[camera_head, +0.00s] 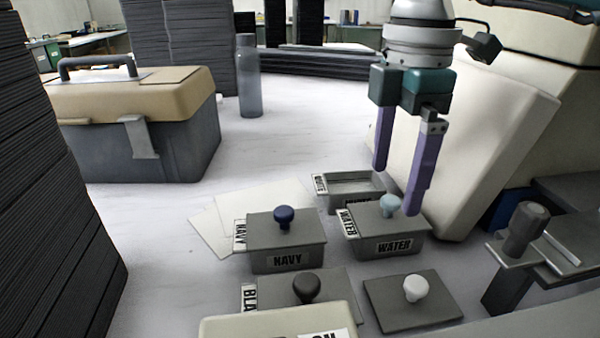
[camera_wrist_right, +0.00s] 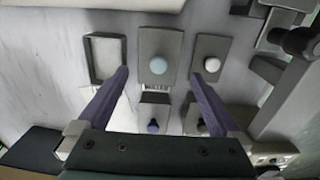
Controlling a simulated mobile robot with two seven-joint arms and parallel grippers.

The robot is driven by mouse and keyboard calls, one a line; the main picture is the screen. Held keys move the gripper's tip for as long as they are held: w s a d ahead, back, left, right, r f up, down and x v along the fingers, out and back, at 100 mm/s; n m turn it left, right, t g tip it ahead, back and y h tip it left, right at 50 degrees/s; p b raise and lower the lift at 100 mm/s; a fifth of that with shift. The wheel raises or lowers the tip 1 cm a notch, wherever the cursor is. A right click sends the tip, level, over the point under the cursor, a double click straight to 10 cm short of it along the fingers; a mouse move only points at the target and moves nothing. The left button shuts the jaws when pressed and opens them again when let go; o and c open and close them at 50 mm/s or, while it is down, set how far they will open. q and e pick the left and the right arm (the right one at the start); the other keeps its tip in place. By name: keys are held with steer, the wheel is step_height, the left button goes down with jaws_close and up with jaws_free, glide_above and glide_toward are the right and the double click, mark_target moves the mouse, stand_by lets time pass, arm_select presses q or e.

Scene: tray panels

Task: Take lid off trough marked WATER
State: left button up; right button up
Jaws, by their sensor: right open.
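The WATER trough (camera_head: 392,246) is a grey box with WATER labels on its front and left end. Its grey lid (camera_head: 372,216) is seated on top and has a light blue round knob (camera_head: 389,204). My right gripper (camera_head: 398,190) points down over this lid with its two purple fingers open and empty. In the head view, one finger is in front of the knob's right side and the other is behind it. In the right wrist view, the light blue knob (camera_wrist_right: 157,64) shows between the fingertips (camera_wrist_right: 160,74). My left gripper is not in view.
The lidded NAVY trough (camera_head: 287,259) stands to the left. An open trough (camera_head: 325,191) is behind. A black-knobbed lid (camera_head: 335,284) and a loose white-knobbed lid (camera_head: 440,308) are in front. A toolbox (camera_head: 180,130) stands left. A pale slanted panel (camera_head: 480,140) rises close on the right.

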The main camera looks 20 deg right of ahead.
mark_target(391, 199)
step_height(391, 199, down, 5)
steer(key=shift+d+f+b, duration=0.1)
steer(key=shift+d+b, duration=0.05)
steer(key=shift+b, duration=0.3)
steer(key=shift+w, duration=0.1)
steer(key=c, duration=1.2)
steer(key=shift+o, duration=0.2)
steer(key=shift+r, duration=0.2)
